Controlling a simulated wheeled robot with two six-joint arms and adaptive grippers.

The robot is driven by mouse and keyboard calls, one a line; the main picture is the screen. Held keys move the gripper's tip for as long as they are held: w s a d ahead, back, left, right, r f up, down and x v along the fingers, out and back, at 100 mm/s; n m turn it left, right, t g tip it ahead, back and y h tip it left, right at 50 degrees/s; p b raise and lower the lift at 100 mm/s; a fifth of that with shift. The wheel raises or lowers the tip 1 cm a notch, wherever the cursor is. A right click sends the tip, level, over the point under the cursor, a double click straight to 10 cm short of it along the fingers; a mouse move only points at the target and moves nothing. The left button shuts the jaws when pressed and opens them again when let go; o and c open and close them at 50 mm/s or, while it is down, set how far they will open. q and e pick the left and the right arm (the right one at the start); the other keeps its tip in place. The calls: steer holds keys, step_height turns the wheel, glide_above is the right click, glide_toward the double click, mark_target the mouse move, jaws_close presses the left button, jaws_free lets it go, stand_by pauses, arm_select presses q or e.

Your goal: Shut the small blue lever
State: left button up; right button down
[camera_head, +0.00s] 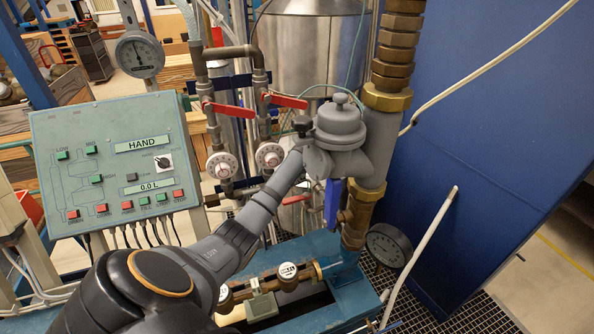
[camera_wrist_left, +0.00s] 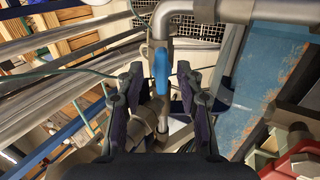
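In the left wrist view, the small blue lever (camera_wrist_left: 162,72) stands upright against a thin grey vertical pipe, under a horizontal pipe with an elbow. My left gripper (camera_wrist_left: 159,84) is open, with one dark finger on each side of the lever. I see gaps between the lever and both fingers. In the head view my left arm reaches from the bottom left toward the grey meter; its gripper is hidden there. A narrow blue piece (camera_head: 332,202) shows below the meter; I cannot tell if it is the same lever. My right gripper is not in view.
The grey meter (camera_head: 341,124) and thick vertical pipe with brass fittings (camera_head: 387,98) stand close to my arm. Two red levers (camera_head: 288,101) (camera_head: 232,109) and a control panel (camera_head: 118,165) are at left. A blue wall (camera_head: 500,130) bounds the right.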

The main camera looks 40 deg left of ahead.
arm_select(q)
steer(key=shift+w+a+f, duration=0.15)
steer(key=shift+a+f, duration=0.1)
steer(key=shift+f, duration=0.15)
steer(key=shift+s+f, duration=0.1)
steer(key=shift+s, duration=0.25)
steer(key=shift+w+f, duration=0.15)
steer(key=shift+w, duration=0.05)
steer(key=c, duration=0.4)
jaws_close()
